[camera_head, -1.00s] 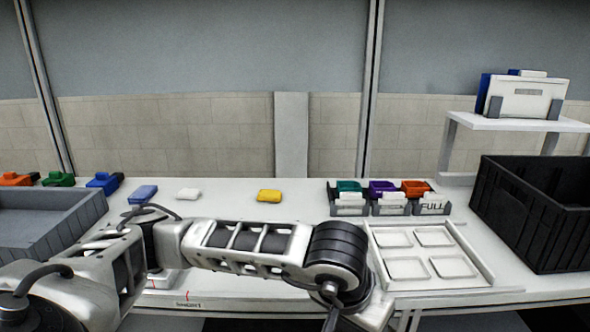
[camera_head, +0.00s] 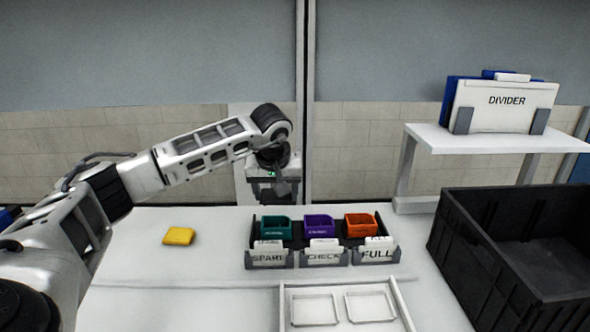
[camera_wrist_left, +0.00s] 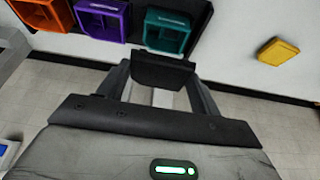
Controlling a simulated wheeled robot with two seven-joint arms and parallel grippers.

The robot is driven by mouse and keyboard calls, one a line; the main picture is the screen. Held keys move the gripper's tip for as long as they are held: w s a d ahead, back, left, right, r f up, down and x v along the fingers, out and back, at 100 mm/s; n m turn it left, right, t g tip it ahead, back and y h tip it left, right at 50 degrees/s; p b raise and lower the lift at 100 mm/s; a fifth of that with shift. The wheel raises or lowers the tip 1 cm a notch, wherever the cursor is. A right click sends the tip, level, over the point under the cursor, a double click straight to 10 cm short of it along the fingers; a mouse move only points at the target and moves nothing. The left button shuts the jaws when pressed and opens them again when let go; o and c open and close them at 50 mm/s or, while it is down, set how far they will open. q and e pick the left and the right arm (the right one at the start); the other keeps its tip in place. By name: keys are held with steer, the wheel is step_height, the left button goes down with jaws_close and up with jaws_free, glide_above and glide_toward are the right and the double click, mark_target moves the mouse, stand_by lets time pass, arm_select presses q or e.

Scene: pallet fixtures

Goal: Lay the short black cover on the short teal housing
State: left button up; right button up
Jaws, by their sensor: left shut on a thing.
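The teal housing (camera_head: 275,228) is an open-topped box at the left of a row in a black holder. It also shows in the left wrist view (camera_wrist_left: 168,32), just beyond my fingertips. My left gripper (camera_head: 284,196) is above and slightly behind the housing, pointing down. In the left wrist view my left gripper (camera_wrist_left: 162,82) is shut on a small dark plate, the black cover (camera_wrist_left: 163,70). The cover is held apart from the housing, in the air. My right gripper is not in view.
A purple box (camera_head: 319,226) and an orange box (camera_head: 360,225) stand right of the teal one. Cards read SPARE, CHECK and FULL in front. A yellow block (camera_head: 179,236) lies left. A black crate (camera_head: 470,262) and a raised shelf (camera_head: 480,138) stand right.

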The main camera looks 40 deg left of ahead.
mark_target(274, 196)
arm_select(q)
steer(key=shift+w+a+r, duration=0.2)
steer(key=shift+w+a, duration=0.35)
steer(key=shift+a, duration=0.05)
steer(key=shift+s+f+b, duration=0.2)
steer(key=shift+f+b, duration=0.4)
steer(key=shift+b, duration=0.1)
step_height(274, 196, down, 3)
steer(key=b, duration=0.3)
steer(key=shift+f, duration=0.15)
steer(key=shift+w+f+b, duration=0.1)
steer(key=shift+f+b, duration=0.25)
steer(key=shift+f, duration=0.45)
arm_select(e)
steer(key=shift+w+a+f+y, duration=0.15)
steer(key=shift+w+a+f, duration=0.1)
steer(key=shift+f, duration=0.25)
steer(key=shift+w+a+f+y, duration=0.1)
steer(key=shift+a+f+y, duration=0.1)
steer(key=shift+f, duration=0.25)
arm_select(q)
steer(key=shift+d, duration=0.1)
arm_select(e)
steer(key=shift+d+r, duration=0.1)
arm_select(q)
steer(key=shift+p, duration=0.5)
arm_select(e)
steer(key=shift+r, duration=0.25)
